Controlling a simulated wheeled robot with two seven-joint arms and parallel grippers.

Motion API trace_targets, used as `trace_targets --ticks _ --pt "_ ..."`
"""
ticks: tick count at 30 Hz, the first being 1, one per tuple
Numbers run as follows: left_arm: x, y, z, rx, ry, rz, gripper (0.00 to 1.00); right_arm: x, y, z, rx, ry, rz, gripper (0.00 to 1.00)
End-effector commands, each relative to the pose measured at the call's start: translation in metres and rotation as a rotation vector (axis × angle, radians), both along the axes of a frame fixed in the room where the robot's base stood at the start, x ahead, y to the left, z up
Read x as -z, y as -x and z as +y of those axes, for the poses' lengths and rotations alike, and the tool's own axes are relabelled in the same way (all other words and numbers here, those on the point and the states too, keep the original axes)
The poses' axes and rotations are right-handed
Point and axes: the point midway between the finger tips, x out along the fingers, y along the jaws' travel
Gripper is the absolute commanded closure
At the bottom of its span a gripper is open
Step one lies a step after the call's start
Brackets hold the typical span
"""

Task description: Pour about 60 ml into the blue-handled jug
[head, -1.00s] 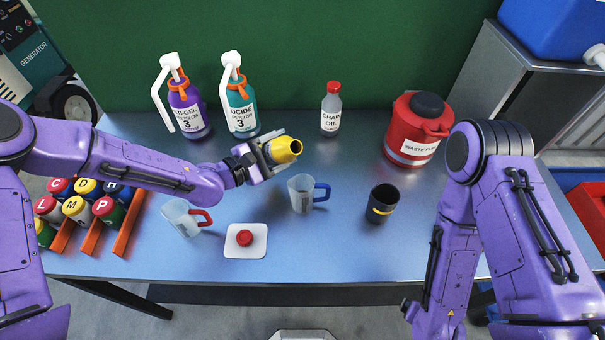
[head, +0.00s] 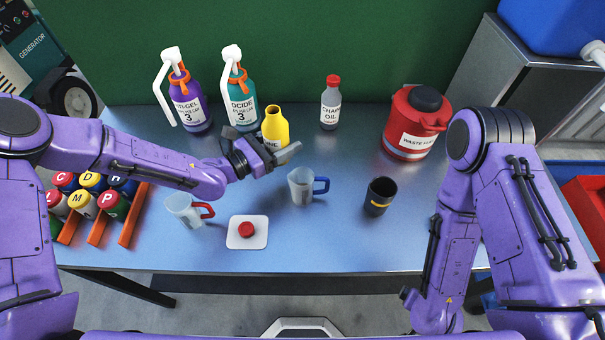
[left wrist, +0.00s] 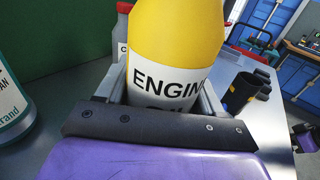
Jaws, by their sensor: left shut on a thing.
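A yellow engine oil bottle (head: 275,128) is held nearly upright, its open mouth up, above the back middle of the bench. My left gripper (head: 280,152) is shut on it; the bottle also fills the left wrist view (left wrist: 172,45), label "ENGIN" between the fingers. The clear blue-handled jug (head: 301,188) stands upright on the bench, in front of and slightly right of the bottle. I cannot tell the level inside it. A clear red-handled jug (head: 184,211) stands to the left. A red cap (head: 246,230) lies on a white pad (head: 261,243). My right gripper is out of view.
Purple (head: 189,108) and teal (head: 241,106) pump bottles stand at the back left, a chain oil bottle (head: 330,105) at the back. A red waste fuel can (head: 409,146) and a black cup (head: 378,198) stand right. Capped containers fill an orange rack (head: 134,214) at left.

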Motion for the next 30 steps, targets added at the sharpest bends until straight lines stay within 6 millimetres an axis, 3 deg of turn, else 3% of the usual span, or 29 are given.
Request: trace_targets --ticks 8,16,21,30 --pt "-0.009 0.0 0.0 0.0 0.0 -0.002 0.73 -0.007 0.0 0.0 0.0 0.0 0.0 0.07" --pt "-0.056 0.0 0.0 0.0 0.0 -0.002 0.73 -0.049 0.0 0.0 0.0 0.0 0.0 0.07" --pt "-0.071 0.0 0.0 0.001 -0.002 -0.002 0.73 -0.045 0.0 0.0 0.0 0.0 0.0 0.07" --pt "-0.07 0.0 0.0 0.0 -0.001 -0.002 0.73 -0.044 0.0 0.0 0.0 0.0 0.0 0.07"
